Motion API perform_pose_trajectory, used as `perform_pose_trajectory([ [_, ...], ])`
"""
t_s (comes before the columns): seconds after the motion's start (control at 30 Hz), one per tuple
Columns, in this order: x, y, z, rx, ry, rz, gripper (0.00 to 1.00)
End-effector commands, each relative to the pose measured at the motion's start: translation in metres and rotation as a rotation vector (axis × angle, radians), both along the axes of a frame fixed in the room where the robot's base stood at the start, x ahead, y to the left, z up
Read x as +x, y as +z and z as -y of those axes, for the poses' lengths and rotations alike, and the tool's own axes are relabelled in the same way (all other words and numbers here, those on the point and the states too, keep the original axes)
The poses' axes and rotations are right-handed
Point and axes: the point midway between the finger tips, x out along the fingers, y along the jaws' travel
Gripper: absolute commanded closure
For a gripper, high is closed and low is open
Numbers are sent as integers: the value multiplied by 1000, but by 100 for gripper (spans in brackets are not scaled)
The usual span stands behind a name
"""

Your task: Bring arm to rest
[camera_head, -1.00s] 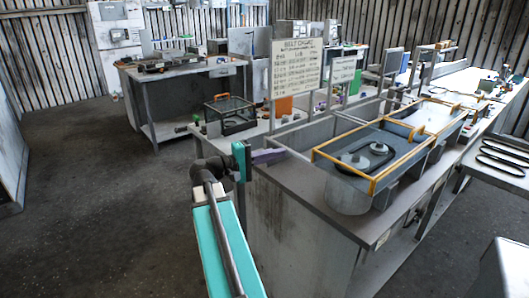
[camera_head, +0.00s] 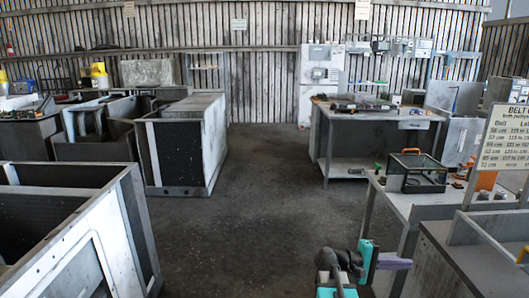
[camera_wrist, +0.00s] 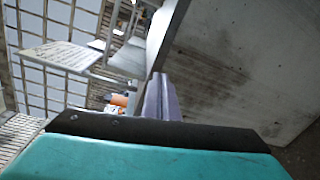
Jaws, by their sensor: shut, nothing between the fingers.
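My gripper (camera_head: 392,262) shows at the bottom right of the head view, beyond my teal arm, with its purple fingers pointing right. The fingers are together with nothing held between them. In the wrist view the purple fingers (camera_wrist: 160,98) stick out past the dark and teal wrist edge, beside a large grey panel (camera_wrist: 235,75). In the head view the gripper is near the grey housing bench (camera_head: 455,262) at the right edge. I cannot tell the exact gap between them.
A belt chart sign (camera_head: 503,140) and a dark wire-framed box (camera_head: 415,178) stand at the right. A workbench (camera_head: 372,125) stands farther back. Large open grey housings (camera_head: 185,150) and a nearer one (camera_head: 130,225) stand at the left. The floor (camera_head: 265,220) between is clear.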

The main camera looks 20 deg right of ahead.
Motion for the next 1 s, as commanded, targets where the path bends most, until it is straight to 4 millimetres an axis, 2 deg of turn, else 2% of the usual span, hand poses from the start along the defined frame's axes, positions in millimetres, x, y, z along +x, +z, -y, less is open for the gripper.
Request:
perform_pose_trajectory([
  [0.03, 5, -19, -11, 29, 19, -14, 100],
  [0.2, 16, -79, -44, 129, 68, -49, 100],
  [0.47, 16, -172, -101, 302, 121, -99, 100],
  [0.77, -9, -275, -173, 517, 147, -152, 100],
  [1.0, -47, -351, -236, 704, 133, -188, 100],
])
